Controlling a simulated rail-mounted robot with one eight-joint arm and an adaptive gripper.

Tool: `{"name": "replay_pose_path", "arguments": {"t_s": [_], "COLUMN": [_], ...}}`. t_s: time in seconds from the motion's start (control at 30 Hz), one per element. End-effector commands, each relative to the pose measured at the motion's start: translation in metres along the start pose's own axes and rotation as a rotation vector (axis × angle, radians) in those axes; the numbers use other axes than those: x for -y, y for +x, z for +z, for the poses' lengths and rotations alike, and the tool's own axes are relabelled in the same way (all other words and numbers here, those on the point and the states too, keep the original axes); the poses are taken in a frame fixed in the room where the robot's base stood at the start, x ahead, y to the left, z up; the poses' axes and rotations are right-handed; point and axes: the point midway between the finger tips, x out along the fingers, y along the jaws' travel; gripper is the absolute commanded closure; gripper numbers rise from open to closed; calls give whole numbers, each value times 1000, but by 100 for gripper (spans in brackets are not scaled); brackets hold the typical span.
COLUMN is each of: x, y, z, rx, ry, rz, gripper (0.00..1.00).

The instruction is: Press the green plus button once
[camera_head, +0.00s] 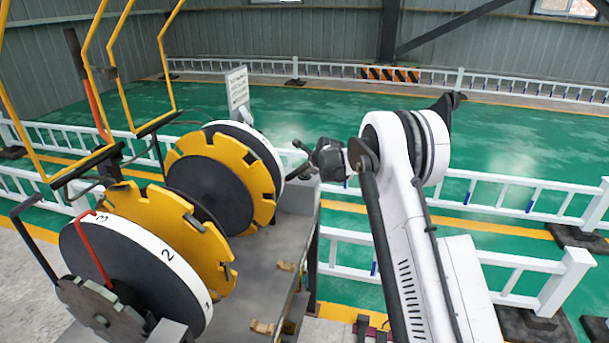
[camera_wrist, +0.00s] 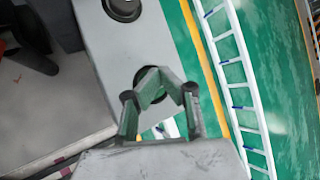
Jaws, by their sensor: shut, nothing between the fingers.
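My gripper (camera_wrist: 157,72) is in the lower middle of the wrist view. Its two fingers meet at the tips, with nothing held. The fingers are over a grey panel (camera_wrist: 100,45), and a dark round part (camera_wrist: 151,92) shows partly behind them. Another dark round fitting (camera_wrist: 123,8) sits on the panel at the top edge. I cannot make out a green plus button in either view. In the head view, my gripper (camera_head: 328,158) is a small dark shape at the end of my white arm, close to the top of a grey box (camera_head: 297,197). Contact cannot be told.
Yellow and black notched reels (camera_head: 222,178) with white rims stand left of the grey box. Yellow bar frames (camera_head: 85,40) rise at the upper left. A white sign (camera_head: 237,90) stands behind the reels. White railings (camera_head: 500,195) and open green floor (camera_head: 500,130) lie beyond.

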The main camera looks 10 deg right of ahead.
Motion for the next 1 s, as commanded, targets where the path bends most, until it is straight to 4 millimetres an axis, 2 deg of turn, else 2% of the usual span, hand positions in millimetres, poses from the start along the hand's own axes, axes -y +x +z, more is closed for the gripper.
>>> {"name": "replay_pose_path", "arguments": {"t_s": [0.47,1.0], "x": [0,12], "y": [0,-16], "z": [-1,12], "rx": [-1,0], "ry": [0,0], "rz": [1,0], "gripper": [100,100]}}
